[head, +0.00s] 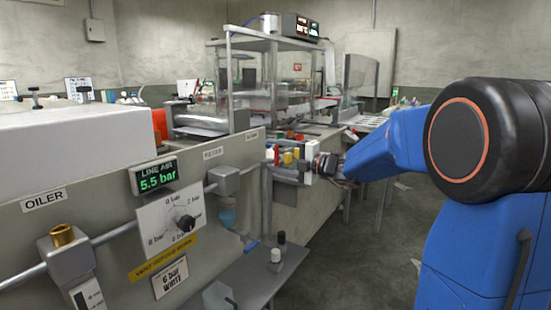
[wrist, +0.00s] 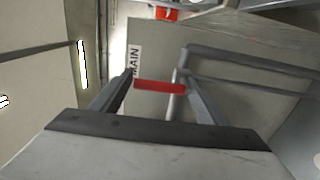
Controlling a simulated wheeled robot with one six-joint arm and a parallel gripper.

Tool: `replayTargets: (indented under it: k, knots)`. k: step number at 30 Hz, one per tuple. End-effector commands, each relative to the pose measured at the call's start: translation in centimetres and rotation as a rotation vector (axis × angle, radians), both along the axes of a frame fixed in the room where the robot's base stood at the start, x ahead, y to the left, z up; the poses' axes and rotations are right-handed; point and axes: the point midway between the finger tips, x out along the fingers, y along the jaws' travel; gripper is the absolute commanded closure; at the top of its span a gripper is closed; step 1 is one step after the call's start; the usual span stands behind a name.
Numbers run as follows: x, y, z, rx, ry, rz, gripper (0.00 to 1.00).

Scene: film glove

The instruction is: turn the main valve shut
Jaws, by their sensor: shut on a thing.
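The main valve's red handle (wrist: 160,86) lies between my gripper's fingertips (wrist: 157,80) in the wrist view, and the fingers are shut on it. The handle runs across the wrist picture, beside the upended MAIN label (wrist: 135,60). A grey pipe (wrist: 176,100) shows by its right end. In the head view my gripper (head: 288,167) reaches the panel's far end from the right, near a small MAIN label (head: 251,135). The handle is small there and hard to make out. A green LINE AIR display (head: 157,178) reads 5.5 bar.
A white dial panel with a black knob (head: 184,222) and an oiler with a brass cap (head: 62,236) sit along the near pipe. Small bottles (head: 276,258) stand on a low shelf. A machine frame (head: 275,85) stands behind. Floor is open between the shelf and my arm.

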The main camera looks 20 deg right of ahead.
Motion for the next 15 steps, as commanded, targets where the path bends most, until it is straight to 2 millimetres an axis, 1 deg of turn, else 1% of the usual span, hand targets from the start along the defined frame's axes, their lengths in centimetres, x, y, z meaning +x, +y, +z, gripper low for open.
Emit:
replayTargets:
  k: [15]
  knots:
    - [0.11, -0.17, 0.09, 0.022, 0.018, -0.002, 0.72]
